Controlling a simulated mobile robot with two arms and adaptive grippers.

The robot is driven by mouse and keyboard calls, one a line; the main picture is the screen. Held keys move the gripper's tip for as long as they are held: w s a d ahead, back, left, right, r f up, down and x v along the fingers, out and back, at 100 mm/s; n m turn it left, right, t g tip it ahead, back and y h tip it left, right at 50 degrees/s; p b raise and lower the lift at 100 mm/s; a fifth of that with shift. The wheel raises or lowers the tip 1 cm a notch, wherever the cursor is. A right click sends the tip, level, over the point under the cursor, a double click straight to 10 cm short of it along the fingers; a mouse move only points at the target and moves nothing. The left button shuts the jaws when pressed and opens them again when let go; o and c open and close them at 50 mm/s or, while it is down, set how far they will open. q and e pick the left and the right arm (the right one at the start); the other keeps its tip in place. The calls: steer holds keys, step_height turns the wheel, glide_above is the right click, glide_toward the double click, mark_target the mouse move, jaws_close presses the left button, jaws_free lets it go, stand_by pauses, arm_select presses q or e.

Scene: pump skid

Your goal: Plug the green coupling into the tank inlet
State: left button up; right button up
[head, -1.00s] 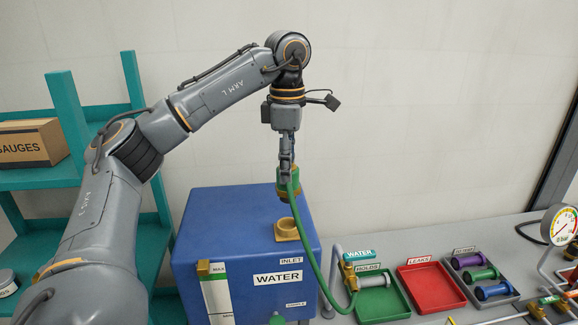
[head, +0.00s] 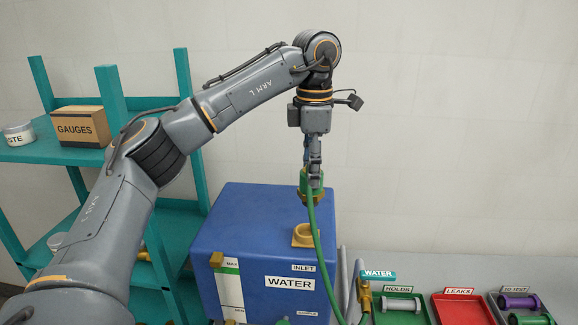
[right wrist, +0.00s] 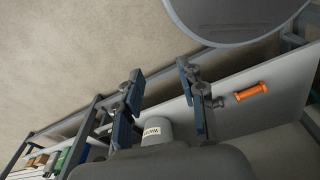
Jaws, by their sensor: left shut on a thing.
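My left gripper (head: 314,172) points down and is shut on the green coupling (head: 312,185), which has a brass-coloured lower end. It holds the coupling upright in the air, apart from the inlet. A green hose (head: 325,262) hangs from the coupling down the front of the tank. The tank inlet (head: 304,237) is a yellow-brass socket on top of the blue water tank (head: 250,225); the coupling appears above it and slightly right. My right gripper (right wrist: 160,76) shows in the right wrist view, its fingers apart with nothing between them.
A green tray (head: 402,316), a red tray (head: 462,308) and a grey tray with spools stand right of the tank. A teal shelf (head: 110,155) with a gauges box (head: 82,126) is at the left. An orange spool (right wrist: 252,92) lies on a grey surface in the right wrist view.

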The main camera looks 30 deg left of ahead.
mark_target(307, 206)
arm_select(q)
steer(key=shift+s+a+f, duration=0.15)
steer(key=shift+a+f, duration=0.05)
steer(key=shift+s+a+f, duration=0.15)
steer(key=shift+a+f, duration=0.05)
steer(key=shift+f, duration=0.8)
step_height(307, 206, down, 3)
steer(key=shift+d+r, duration=0.1)
steer(key=shift+r, duration=0.1)
steer(key=shift+f, duration=0.25)
arm_select(e)
steer(key=shift+s+a, duration=0.55)
steer(key=shift+s, duration=0.15)
steer(key=shift+s, duration=0.2)
arm_select(q)
steer(key=shift+f, duration=0.1)
arm_select(e)
steer(key=shift+a+f, duration=0.1)
steer(key=shift+a, duration=0.15)
arm_select(q)
steer(key=shift+f+b, duration=1.15)
steer(key=shift+f, duration=0.5)
arm_select(e)
steer(key=shift+d+f, duration=0.2)
steer(key=shift+f, duration=0.85)
